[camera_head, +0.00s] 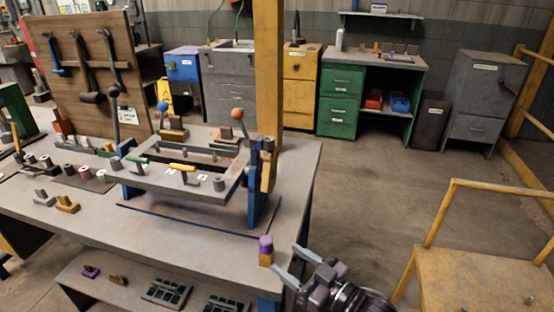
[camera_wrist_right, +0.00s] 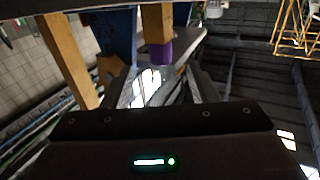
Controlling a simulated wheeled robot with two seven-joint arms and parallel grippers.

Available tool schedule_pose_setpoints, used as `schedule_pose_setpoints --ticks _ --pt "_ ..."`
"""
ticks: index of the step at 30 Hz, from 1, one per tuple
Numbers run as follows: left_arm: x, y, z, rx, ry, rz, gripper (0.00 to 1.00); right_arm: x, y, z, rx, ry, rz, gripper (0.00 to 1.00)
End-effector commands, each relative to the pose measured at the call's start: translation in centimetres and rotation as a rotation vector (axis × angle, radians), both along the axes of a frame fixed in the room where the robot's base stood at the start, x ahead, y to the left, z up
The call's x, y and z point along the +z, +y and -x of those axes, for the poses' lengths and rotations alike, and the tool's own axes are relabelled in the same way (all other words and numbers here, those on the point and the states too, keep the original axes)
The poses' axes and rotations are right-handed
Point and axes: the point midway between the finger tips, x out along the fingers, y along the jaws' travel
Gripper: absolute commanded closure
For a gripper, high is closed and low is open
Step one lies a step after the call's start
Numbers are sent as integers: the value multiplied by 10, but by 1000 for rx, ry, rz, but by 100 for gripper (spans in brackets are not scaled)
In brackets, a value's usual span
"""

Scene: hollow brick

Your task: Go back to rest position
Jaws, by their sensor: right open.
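My right gripper (camera_head: 285,259) is at the bottom centre of the head view, just right of the workbench's front right corner. Its two fingers are spread apart, and nothing shows between them. In the right wrist view my right gripper (camera_wrist_right: 157,80) also has its fingers apart. A small block with a purple top and an orange-brown lower part (camera_head: 266,246) stands upright at the bench corner, a little left of the fingertips. Its purple part (camera_wrist_right: 159,53) shows beyond the fingers in the right wrist view. My left gripper does not show.
The grey workbench (camera_head: 95,221) carries a blue-sided fixture (camera_head: 258,190) with levers and several small parts. A yellow post rises behind it. A yellow-framed platform (camera_head: 480,275) stands at the right. Open floor (camera_head: 385,190) lies between.

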Motion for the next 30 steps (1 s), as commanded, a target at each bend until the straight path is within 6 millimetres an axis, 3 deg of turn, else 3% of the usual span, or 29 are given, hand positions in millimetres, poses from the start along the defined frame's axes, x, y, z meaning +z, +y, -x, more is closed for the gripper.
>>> schedule_pose_setpoints --ticks 5,11,18,30 --pt "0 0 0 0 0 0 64 -13 -10 -1 -89 69 86 47" --pt "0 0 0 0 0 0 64 -47 -52 15 -317 310 306 47" --pt "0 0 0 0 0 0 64 -76 -103 71 -497 665 494 47" --pt "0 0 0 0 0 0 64 -86 -135 159 -564 1070 607 47"
